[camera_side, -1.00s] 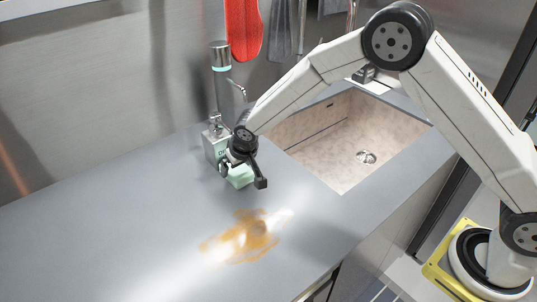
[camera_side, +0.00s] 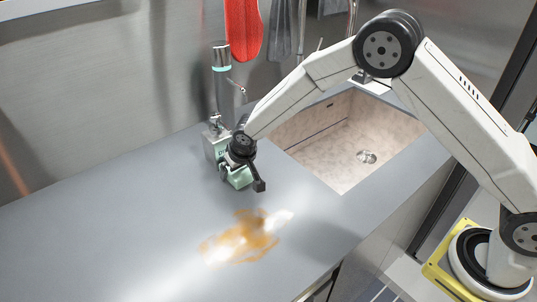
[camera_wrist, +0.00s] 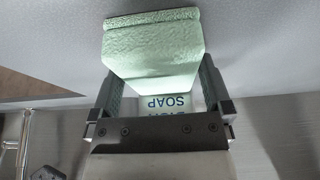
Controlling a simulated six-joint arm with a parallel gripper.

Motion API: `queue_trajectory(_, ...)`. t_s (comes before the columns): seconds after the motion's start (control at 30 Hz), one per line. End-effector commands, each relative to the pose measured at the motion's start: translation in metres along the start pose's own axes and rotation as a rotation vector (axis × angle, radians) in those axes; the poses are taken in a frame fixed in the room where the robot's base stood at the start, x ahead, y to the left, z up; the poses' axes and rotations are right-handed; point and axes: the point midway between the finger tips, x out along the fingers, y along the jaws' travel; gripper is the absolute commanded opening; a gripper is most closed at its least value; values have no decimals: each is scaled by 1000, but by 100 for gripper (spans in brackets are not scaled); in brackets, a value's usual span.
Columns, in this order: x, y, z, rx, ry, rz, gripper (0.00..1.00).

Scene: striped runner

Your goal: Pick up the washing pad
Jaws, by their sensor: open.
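The washing pad (camera_side: 238,178) is a pale green block on the grey counter, partly hidden by my gripper in the side view. In the wrist view the pad (camera_wrist: 153,52) fills the upper middle, with its near end between the two fingers. My gripper (camera_side: 243,180) is over the pad with its fingers on either side of it. In the wrist view my gripper (camera_wrist: 160,88) is open, with a finger left and right of the pad. Whether the fingers touch it is unclear.
A soap dispenser (camera_side: 216,137) stands just behind the pad; its soap label (camera_wrist: 167,103) shows in the wrist view. An orange-brown spill (camera_side: 240,240) lies in front on the counter (camera_side: 90,235). The sink (camera_side: 350,130) is to the right. A grey bottle (camera_side: 222,80) stands at the back.

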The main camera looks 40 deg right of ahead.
Motion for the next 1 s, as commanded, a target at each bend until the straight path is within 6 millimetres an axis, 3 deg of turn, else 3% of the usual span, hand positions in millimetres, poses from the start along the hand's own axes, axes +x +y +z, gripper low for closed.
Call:
queue_trajectory(0.47, 4, 0, 2, 0, 0, 0, 100)
queue_trajectory(0.5, 4, 0, 2, 0, 0, 0, 97)
queue_trajectory(0.53, 4, 0, 2, 0, 0, 0, 87)
queue_trajectory(0.7, 4, 0, 2, 0, 0, 0, 33)
queue_trajectory(0.73, 4, 0, 2, 0, 0, 0, 32)
queue_trajectory(0.77, 4, 0, 2, 0, 0, 0, 22)
queue_trajectory(1.0, 4, 0, 2, 0, 0, 0, 22)
